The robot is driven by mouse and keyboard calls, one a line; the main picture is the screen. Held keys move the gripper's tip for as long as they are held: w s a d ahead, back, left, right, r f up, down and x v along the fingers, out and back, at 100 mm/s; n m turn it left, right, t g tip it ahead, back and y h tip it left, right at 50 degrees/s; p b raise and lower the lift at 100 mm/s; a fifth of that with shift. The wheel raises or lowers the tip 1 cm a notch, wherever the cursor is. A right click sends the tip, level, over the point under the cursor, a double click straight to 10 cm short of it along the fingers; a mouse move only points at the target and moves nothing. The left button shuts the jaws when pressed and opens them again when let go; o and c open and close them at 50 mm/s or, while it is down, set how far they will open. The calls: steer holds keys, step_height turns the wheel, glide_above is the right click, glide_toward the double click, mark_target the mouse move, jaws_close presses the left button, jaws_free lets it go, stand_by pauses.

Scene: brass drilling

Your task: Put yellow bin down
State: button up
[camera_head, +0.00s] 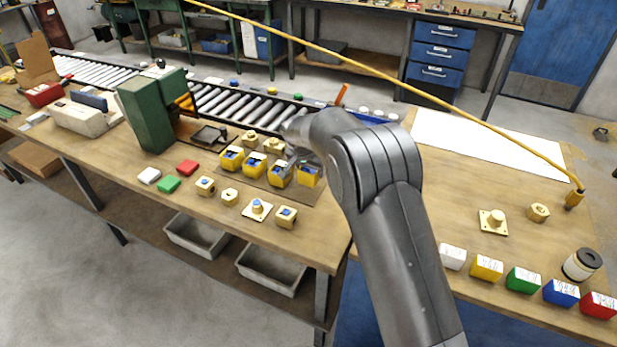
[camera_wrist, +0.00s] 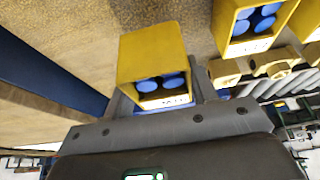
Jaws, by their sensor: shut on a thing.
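A yellow bin (camera_wrist: 152,55) with blue round pieces inside sits between the fingers of my gripper (camera_wrist: 160,88) in the wrist view. My gripper is shut on it. In the head view this bin (camera_head: 309,178) is at the right end of a row of yellow bins, below my wrist. My gripper (camera_head: 300,165) is partly hidden by my arm there. The bin is over or on the brown mat (camera_head: 246,182) near the table's right edge. I cannot tell whether its base touches.
Another yellow bin (camera_head: 280,175) stands close to its left, with more beyond it (camera_head: 255,164). Brass parts (camera_head: 286,217) stand in front, and others (camera_head: 273,146) behind. A roller conveyor (camera_head: 230,105) runs behind. A green machine (camera_head: 146,115) stands left.

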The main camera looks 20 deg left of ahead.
steer(key=w+d+r+m+h, duration=0.1)
steer(key=w+d+r, duration=0.3)
steer(key=d, duration=1.2)
steer(key=w+d+r+m, duration=0.25)
steer(key=d+r, duration=0.25)
steer(key=d, duration=1.2)
steer(key=w+d+r+m+h, duration=0.1)
steer(key=w+d+r, duration=0.3)
steer(key=d, duration=1.2)
steer(key=shift+g, duration=0.3)
steer(key=w+a+f, duration=0.1)
steer(key=a+f, duration=0.1)
steer(key=a, duration=0.1)
steer(key=w+a+f, duration=0.1)
steer(key=a+f, duration=0.1)
steer(key=a, duration=0.1)
steer(key=w+a+f, duration=0.2)
steer(key=a, duration=0.1)
steer(key=shift+a, duration=0.25)
steer(key=shift+f, duration=1.95)
steer(key=shift+f, duration=0.1)
steer(key=o, duration=1)
